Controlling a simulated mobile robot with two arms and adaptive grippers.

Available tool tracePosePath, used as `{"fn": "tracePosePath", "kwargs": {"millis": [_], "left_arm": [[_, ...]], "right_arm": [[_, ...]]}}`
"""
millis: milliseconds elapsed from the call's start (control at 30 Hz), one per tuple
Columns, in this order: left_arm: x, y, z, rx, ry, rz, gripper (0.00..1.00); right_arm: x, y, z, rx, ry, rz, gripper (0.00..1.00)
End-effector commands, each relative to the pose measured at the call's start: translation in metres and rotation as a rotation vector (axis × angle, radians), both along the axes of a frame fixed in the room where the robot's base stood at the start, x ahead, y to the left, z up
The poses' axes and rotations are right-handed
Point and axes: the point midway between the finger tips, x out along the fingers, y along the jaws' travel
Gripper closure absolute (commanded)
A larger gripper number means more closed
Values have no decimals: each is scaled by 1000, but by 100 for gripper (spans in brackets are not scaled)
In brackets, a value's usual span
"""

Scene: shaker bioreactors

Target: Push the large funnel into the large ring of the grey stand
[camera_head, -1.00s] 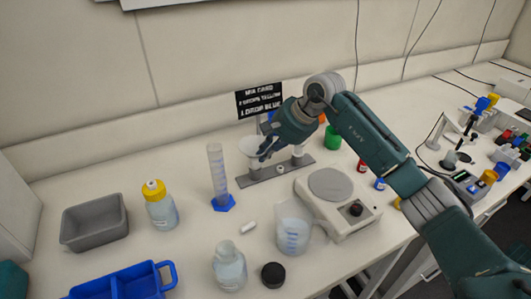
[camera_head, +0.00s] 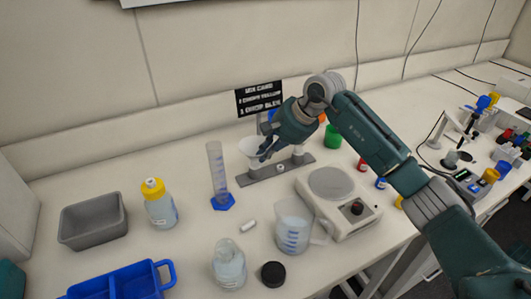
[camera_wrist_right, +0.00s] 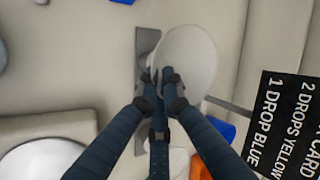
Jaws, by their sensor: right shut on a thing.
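The large white funnel (camera_head: 250,147) is at the left end of the grey stand (camera_head: 262,175). It also shows in the right wrist view (camera_wrist_right: 192,55), where it covers part of the stand (camera_wrist_right: 146,45). My right gripper (camera_head: 265,155) reaches in from the right and is shut on the funnel. Its fingertips (camera_wrist_right: 160,76) meet at the funnel's near side in the wrist view. The large ring is hidden by the funnel, so I cannot tell how deep the funnel sits. A smaller white funnel (camera_head: 298,150) is at the stand's right end. My left gripper is not in view.
A measuring cylinder (camera_head: 217,172) with a blue base stands left of the stand. A hotplate (camera_head: 335,205) and a beaker (camera_head: 292,228) stand in front of it. A black sign (camera_head: 259,98) stands behind. The table between the grey bin (camera_head: 94,222) and the wall is clear.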

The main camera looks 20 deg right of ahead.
Motion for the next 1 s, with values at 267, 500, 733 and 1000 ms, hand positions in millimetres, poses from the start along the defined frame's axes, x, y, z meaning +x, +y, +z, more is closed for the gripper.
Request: {"fn": "tracePosePath", "kwargs": {"millis": [267, 500, 733, 1000], "left_arm": [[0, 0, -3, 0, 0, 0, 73], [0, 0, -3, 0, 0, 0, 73], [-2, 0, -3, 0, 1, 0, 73], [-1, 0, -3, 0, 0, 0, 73]], "right_arm": [[0, 0, -2, -1, -1, -1, 100], [0, 0, -2, 0, 0, 0, 72], [0, -1, -1, -1, -1, -1, 72], [-12, -16, 31, -2, -5, -2, 72]]}}
